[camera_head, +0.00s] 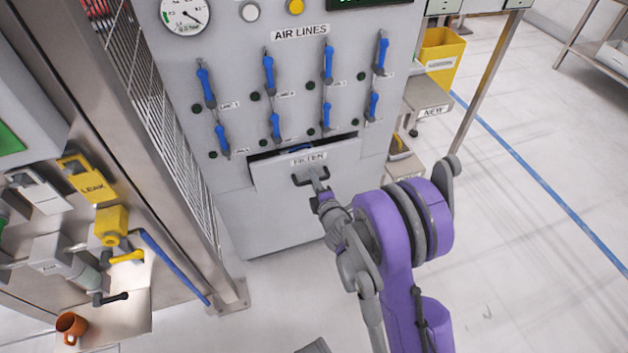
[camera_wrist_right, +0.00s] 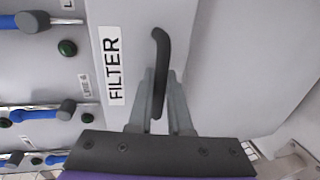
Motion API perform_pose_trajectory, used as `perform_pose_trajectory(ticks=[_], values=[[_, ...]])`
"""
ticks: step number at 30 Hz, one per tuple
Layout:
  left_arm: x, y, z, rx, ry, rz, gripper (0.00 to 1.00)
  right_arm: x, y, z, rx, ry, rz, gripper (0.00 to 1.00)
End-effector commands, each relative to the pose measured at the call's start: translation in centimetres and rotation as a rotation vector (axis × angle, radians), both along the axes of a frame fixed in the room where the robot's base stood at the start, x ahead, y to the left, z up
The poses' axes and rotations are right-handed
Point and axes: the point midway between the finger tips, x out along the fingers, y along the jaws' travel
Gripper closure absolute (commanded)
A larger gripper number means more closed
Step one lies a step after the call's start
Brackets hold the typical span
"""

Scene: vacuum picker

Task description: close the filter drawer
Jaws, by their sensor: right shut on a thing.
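The filter drawer (camera_head: 270,174) is in the lower part of the grey AIR LINES cabinet in the head view. Its top edge stands out from the cabinet front, leaving a dark gap with something blue inside. My right gripper (camera_head: 317,181) is at the drawer's dark handle, just below the FILTER label. In the right wrist view my right gripper (camera_wrist_right: 160,100) has its fingers on both sides of the black handle (camera_wrist_right: 160,50), shut on it. The FILTER label (camera_wrist_right: 114,65) is beside the handle there. My left gripper is not in view.
Blue-handled valves (camera_head: 270,72) line the cabinet above the drawer. A wire mesh fence (camera_head: 165,110) stands left of the cabinet. A NEW bin (camera_head: 428,100) and a yellow bin (camera_head: 440,55) are at the right. An orange mug (camera_head: 71,325) sits lower left. Open floor lies right of my arm.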

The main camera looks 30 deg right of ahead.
Motion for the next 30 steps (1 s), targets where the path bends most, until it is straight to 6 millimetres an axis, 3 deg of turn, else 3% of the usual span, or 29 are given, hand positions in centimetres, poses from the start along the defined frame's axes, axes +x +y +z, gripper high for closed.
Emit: perform_pose_trajectory(ticks=[13, 21, 30], values=[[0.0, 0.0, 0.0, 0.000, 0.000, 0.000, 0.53, 0.1, 0.0, 0.0, 0.000, 0.000, 0.000, 1.00], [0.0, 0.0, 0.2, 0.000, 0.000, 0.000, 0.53, 3.8, -0.9, 0.0, -0.001, 0.000, 0.000, 1.00], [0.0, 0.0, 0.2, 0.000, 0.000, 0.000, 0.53, 4.4, -1.1, 0.1, -0.001, -0.002, 0.001, 1.00]])
